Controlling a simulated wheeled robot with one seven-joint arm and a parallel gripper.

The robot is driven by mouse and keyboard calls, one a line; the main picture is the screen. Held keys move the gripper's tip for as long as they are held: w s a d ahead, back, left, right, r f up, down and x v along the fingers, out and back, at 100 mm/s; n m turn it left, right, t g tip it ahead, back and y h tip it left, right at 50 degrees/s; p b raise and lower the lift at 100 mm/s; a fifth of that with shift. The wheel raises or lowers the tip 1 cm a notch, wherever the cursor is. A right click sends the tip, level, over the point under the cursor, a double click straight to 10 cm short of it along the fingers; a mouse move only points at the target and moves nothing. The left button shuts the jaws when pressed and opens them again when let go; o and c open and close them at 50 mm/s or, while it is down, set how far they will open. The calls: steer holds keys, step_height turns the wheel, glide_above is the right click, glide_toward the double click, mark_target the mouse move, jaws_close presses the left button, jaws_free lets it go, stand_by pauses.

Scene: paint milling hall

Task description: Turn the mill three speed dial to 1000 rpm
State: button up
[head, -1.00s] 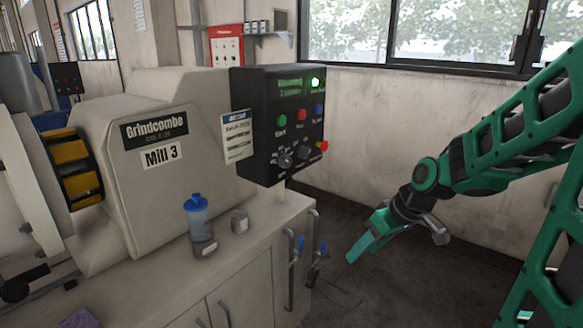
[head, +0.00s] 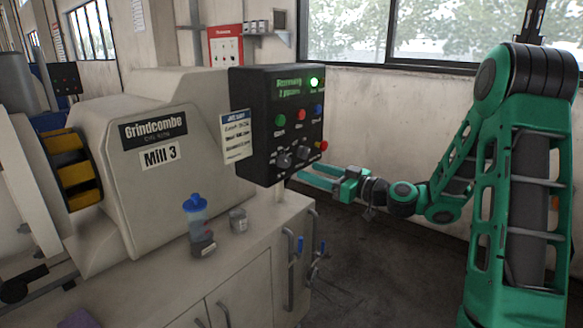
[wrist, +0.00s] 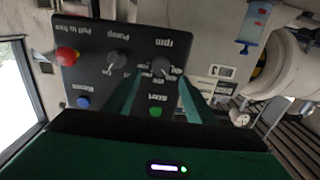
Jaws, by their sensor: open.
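The Mill 3 control panel (head: 257,150) is a black box on the right end of the mill. It carries two dark dials low on its face. The left one is the rpm dial (head: 284,160). In the wrist view the panel appears upside down, and the rpm dial (wrist: 161,67) lies between and just beyond my fingertips. My gripper (head: 308,176) is open and empty, just right of the panel's lower edge in the head view. In the wrist view its two green fingers (wrist: 158,80) point at the panel. I cannot tell whether they touch it. The dial's setting is too small to read.
The pump dial (wrist: 117,61) is close beside one finger. The green start button (wrist: 155,112), blue button (wrist: 83,102) and red push button (wrist: 66,56) are on the same face. A blue-capped bottle (head: 197,222) and small jar (head: 238,220) stand on the cabinet.

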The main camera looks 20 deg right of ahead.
mark_target(288, 163)
steer(key=x, duration=0.8)
steer(key=shift+w+a, duration=0.25)
steer(key=shift+w, duration=0.05)
steer(key=shift+d, duration=0.1)
steer(key=c, duration=1)
